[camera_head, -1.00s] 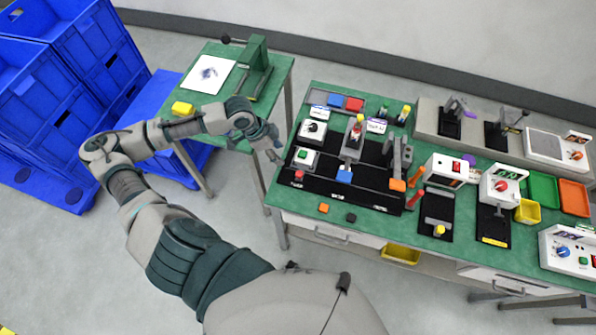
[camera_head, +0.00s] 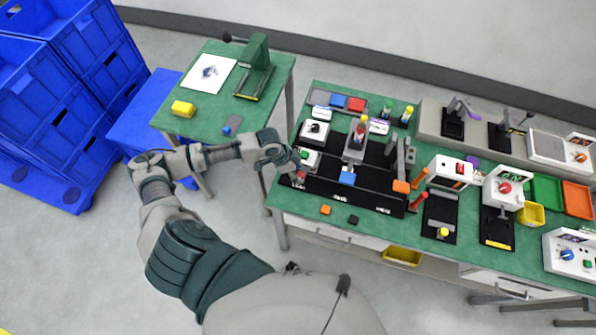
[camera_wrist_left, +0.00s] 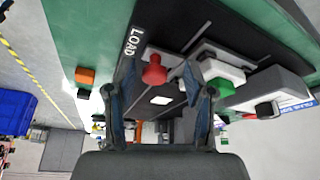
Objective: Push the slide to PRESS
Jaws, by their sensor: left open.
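The slide's red knob (camera_wrist_left: 154,70) stands by the white LOAD label (camera_wrist_left: 133,40) in the left wrist view, at the left end of the black fixture base (camera_head: 325,190). My left gripper (camera_head: 299,164) is over the left end of this fixture. Its fingers are open (camera_wrist_left: 158,80), with the red knob between and just beyond their tips; I cannot tell if they touch it. In the head view the knob (camera_head: 300,176) is small and partly hidden by the gripper. My right gripper is not in view.
A white box with a green button (camera_wrist_left: 222,88) stands close beside the right finger. A grey upright press (camera_head: 400,160) is at the fixture's right. An orange block (camera_head: 326,210) and a black block (camera_head: 352,219) lie at the table's front edge.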

